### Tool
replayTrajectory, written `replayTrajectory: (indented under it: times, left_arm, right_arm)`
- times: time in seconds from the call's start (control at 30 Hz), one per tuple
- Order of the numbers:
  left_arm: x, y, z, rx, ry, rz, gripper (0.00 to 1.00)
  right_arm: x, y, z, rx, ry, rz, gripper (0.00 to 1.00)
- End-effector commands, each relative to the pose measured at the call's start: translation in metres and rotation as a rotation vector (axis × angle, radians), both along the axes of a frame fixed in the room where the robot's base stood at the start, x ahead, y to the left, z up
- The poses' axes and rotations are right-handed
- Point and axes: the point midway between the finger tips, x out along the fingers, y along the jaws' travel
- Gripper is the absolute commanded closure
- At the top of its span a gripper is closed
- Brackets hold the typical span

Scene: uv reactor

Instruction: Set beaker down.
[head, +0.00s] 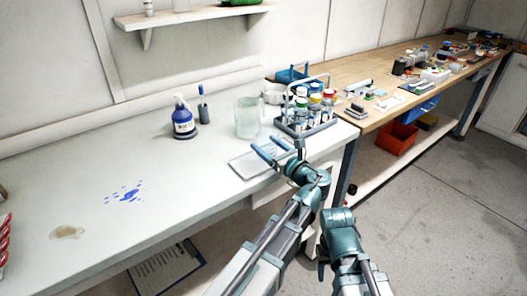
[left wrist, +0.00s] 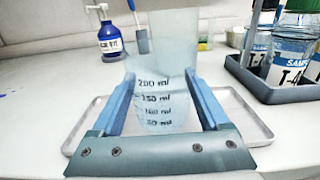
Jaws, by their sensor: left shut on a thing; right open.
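In the left wrist view the beaker (left wrist: 162,75) shows printed ml marks and sits between both fingers (left wrist: 162,108). A shallow pale tray (head: 242,168) lies under the gripper on the white bench, and its rim (left wrist: 255,122) shows around the beaker's base in the left wrist view. I cannot tell whether the base touches the tray. My right gripper (head: 324,262) is low in front of the bench, away from the beaker; its fingers are hardly visible.
A blue rack (head: 308,128) of sample jars stands close to the right of the beaker. A blue wash bottle (head: 183,117) and a brush in a holder (head: 203,107) stand behind left. Blue spots (head: 126,195) mark the bench. The left bench is mostly clear.

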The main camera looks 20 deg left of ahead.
Motion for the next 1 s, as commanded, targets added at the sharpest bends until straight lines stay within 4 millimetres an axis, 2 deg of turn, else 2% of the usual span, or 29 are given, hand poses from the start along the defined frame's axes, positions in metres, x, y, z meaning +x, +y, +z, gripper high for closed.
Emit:
replayTrajectory:
  times: [0.03, 0.4, 0.43, 0.53, 1.0]
  left_arm:
    - [-0.0003, -0.0009, -0.0054, 0.0, 0.0, 0.0, 0.8]
    - [-0.0006, -0.0009, -0.0071, 0.0, 0.0, 0.001, 0.8]
    - [-0.0005, -0.0008, -0.0069, 0.0, 0.0, 0.001, 0.2]
    - [-0.0005, -0.0008, -0.0057, 0.0, 0.0, 0.001, 0.02]
    - [-0.0019, -0.0003, -0.0025, 0.0, 0.0, 0.001, 0.0]
  right_arm:
    - [0.0001, 0.0, -0.0055, 0.0, 0.0, 0.0, 0.5]
    - [0.0002, 0.0001, -0.0072, 0.0, 0.0, 0.0, 0.5]
    - [0.0002, 0.0001, -0.0069, 0.0, 0.0, 0.0, 0.5]
    - [0.0002, 0.0, -0.0056, 0.0, 0.0, 0.0, 0.5]
    - [0.0002, 0.0, -0.0024, 0.0, 0.0, 0.0, 0.5]
